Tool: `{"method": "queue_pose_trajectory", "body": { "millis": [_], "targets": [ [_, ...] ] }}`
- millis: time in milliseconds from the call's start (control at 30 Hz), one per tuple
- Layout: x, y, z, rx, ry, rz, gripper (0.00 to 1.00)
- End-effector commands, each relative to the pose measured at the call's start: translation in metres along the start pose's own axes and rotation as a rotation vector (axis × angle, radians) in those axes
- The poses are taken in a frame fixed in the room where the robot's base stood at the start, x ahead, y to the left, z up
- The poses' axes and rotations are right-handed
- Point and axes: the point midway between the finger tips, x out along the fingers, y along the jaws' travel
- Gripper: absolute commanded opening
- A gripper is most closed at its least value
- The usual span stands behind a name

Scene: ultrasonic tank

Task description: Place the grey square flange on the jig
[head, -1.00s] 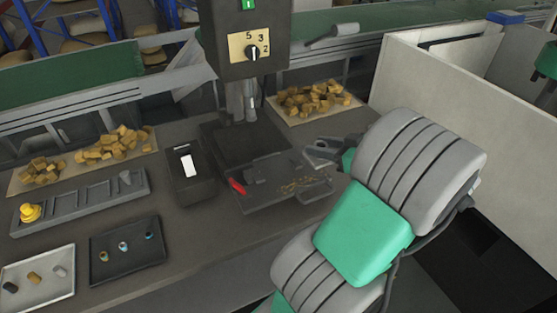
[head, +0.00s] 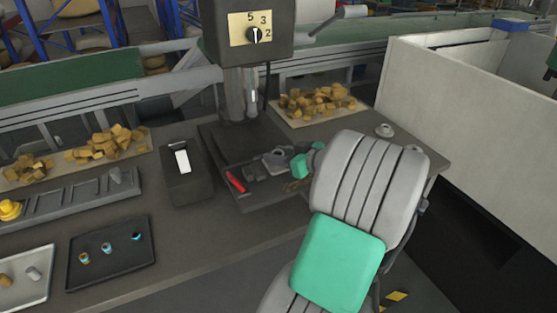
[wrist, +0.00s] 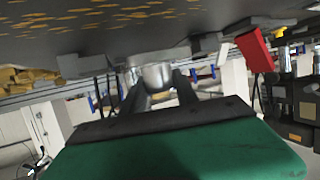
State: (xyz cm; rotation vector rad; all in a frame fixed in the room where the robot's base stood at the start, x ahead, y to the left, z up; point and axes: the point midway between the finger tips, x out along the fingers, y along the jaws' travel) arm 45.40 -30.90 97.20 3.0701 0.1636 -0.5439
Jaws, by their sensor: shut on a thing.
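My gripper (head: 279,161) is above the dark grey work surface under the machine head, partly hidden by my arm. In the wrist view, my gripper's fingers (wrist: 157,82) are closed around a grey piece with a rounded boss (wrist: 156,74). It appears to be the flange; its square outline is not clear. The jig (head: 256,173) appears as low grey blocks beside a red handle (head: 235,182). The red handle also shows in the wrist view (wrist: 254,50). I cannot tell whether the held piece touches the jig.
The machine column (head: 240,90) stands just behind the jig. A black box (head: 187,180) is to its left. Wood blocks (head: 318,101) lie on a board behind. A round grey part (head: 384,130) sits near the table's right corner, beside a white partition (head: 460,110).

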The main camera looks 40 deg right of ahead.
Motion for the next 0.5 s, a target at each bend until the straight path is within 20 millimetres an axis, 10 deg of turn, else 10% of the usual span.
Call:
{"method": "queue_pose_trajectory", "body": {
  "millis": [467,500],
  "targets": [
    [0.006,0.001,0.021,-0.001,0.001,0.001,0.00],
    [0.006,0.001,0.019,0.000,0.000,0.001,0.39]
  ]
}}
